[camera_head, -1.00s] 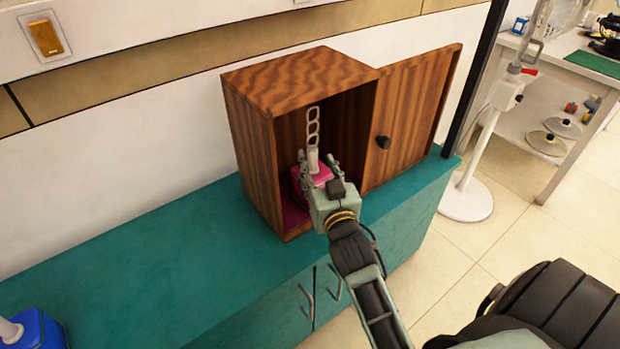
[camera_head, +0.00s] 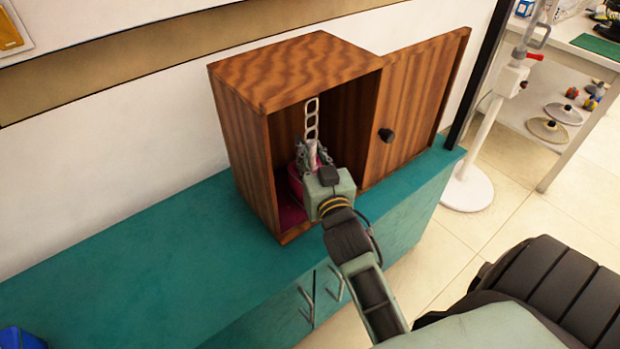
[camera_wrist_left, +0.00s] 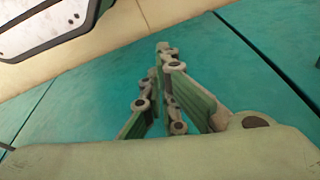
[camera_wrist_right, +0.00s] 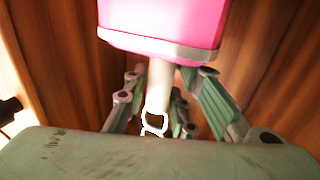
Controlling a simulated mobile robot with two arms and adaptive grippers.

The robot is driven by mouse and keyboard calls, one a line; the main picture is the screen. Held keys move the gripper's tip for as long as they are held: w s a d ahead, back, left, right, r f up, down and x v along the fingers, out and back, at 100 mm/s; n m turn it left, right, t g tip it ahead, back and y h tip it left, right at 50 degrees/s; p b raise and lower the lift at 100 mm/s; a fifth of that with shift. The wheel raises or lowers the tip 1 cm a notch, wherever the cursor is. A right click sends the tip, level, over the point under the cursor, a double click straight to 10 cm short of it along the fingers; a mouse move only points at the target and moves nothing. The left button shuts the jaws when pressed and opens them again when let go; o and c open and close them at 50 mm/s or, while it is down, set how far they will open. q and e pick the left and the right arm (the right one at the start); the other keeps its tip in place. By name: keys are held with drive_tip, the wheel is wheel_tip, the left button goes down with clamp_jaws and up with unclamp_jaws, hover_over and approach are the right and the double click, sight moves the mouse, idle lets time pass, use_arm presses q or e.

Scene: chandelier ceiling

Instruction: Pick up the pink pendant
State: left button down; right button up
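The pink pendant (camera_head: 294,186) is inside the open wooden cabinet (camera_head: 235,150), partly hidden behind my right gripper. Its pale stem and chain (camera_head: 311,118) rise above the pink body. My right gripper (camera_head: 313,152) reaches into the cabinet, its fingers closed around the stem. In the right wrist view, the pink body (camera_wrist_right: 165,22) is at the top and the fingers (camera_wrist_right: 162,78) close in on both sides of the stem. My left gripper (camera_wrist_left: 162,50) is empty, with its fingertips together, over a teal surface; it is outside the head view.
The cabinet door (camera_head: 415,110) stands open to the right. The cabinet sits on a teal counter (camera_head: 130,250), whose left part is mostly clear. A blue object (camera_head: 20,341) shows at the lower left corner. A white stand (camera_head: 468,190) is on the floor at right.

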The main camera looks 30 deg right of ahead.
clamp_jaws()
drive_tip(key=shift+r, duration=0.25)
idle(0.4)
